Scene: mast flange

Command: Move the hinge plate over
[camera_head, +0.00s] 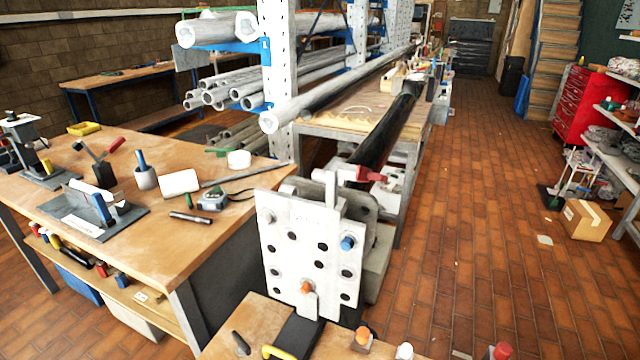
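A white upright plate (296,262) with several dark holes stands at the near end of a long black mast (380,140). An orange-headed pin (306,286) sits low on the plate, over a small pale tab (309,305). A blue-headed pin (347,243) is at its right, and a grey bolt head shows at its upper left. A red-handled part (368,174) is just above and behind the plate. I cannot tell for certain which piece is the hinge plate. My gripper is not in view.
A wooden workbench (150,240) at left holds two dark-based fixtures, a grey cup (146,178), a tape measure (212,200) and a white block. A small near bench (240,325) holds a yellow handle and colored-topped pins. The brick floor (470,220) at right is mostly clear, with a cardboard box (585,220).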

